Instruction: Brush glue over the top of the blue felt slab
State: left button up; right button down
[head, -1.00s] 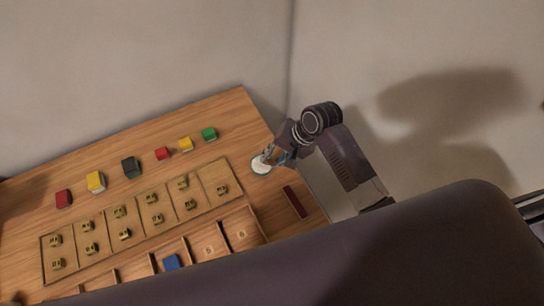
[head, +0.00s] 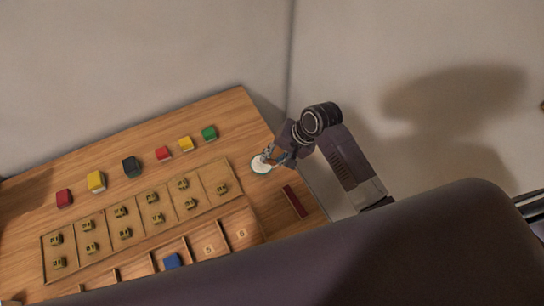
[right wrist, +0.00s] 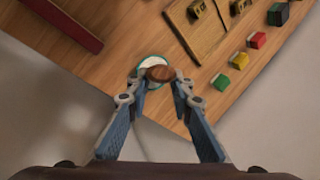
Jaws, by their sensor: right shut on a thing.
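The blue felt slab (head: 172,261) lies in a compartment of the front wooden tray, near the lower edge of the head view. A round white glue dish (head: 260,167) stands near the table's right end. My right gripper (head: 273,156) is at this dish, pointing down. In the right wrist view, the gripper (right wrist: 159,80) is shut on a brown rounded piece, seemingly the brush handle's end (right wrist: 160,73), over the dish (right wrist: 151,62). The bristles are hidden. The slab is well to the left of the gripper in the head view. My left gripper is not seen.
A dark red bar (head: 295,201) lies right of the trays. A long tray (head: 209,210) holds several small brass-coloured pieces in compartments. Several coloured blocks, such as a green one (head: 209,133), line the back. My own dark body hides the near table.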

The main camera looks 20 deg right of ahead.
jog(key=shift+r, duration=3.5)
jog(key=shift+d+b, duration=0.15)
jog(key=shift+b, duration=0.3)
jog(key=s+d+r+n+g+b, duration=0.1)
jog(key=s+d+r+n+b, duration=0.1)
jog(key=s+b, duration=0.3)
jog(key=s+d+r+n+g+b, duration=0.1)
jog(key=s+d+r+n+b, duration=0.1)
jog(key=s+b, duration=0.4)
jog(key=d+n+b, duration=0.1)
jog(key=n+b, duration=0.1)
jog(key=shift+s+d+n+g+y+b, duration=0.25)
jog(key=shift+s+n+g+y+b, duration=0.05)
jog(key=shift+n+g+y, duration=0.1)
